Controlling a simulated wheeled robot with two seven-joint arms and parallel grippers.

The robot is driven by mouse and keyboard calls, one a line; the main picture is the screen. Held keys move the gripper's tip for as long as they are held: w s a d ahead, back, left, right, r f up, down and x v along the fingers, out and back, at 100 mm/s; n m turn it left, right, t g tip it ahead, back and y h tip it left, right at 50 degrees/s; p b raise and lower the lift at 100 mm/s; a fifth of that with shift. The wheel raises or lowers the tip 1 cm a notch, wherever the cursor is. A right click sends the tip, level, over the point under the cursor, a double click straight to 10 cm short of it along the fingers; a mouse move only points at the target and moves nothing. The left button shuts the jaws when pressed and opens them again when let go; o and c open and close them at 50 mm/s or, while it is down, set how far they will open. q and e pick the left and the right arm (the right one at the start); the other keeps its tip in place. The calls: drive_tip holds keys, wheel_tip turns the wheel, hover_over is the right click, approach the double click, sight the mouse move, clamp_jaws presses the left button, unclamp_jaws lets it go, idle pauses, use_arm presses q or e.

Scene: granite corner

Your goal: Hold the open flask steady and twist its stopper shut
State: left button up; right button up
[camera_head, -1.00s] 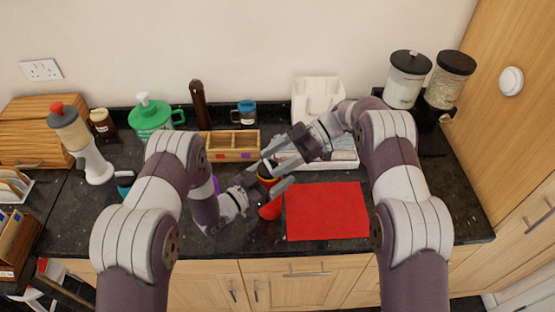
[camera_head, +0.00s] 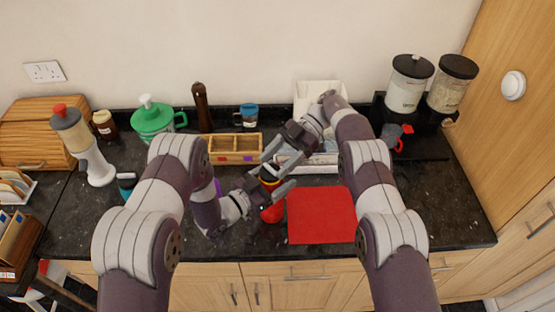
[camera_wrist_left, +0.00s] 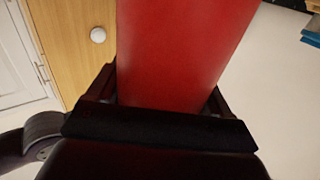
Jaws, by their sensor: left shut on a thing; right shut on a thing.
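The red flask (camera_head: 272,213) stands upright on the dark counter, left of the red mat. My left gripper (camera_head: 277,190) is shut around its body from the left. In the left wrist view the red flask wall (camera_wrist_left: 180,45) fills the space between the fingers of that gripper (camera_wrist_left: 163,97). My right gripper (camera_head: 273,165) reaches down from the upper right and is shut at the flask's top. The stopper is mostly hidden between its fingers, so I cannot tell how far it is seated.
A red mat (camera_head: 322,215) lies to the right. A wooden divided box (camera_head: 235,150) and a white bin (camera_head: 312,95) stand behind. A green jug (camera_head: 153,118), a pepper mill (camera_head: 202,107) and a blue-topped mug (camera_head: 249,115) line the back. Two dispensers (camera_head: 408,90) stand at right.

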drive_tip(key=shift+r, duration=0.1)
drive_tip(key=o, duration=0.9)
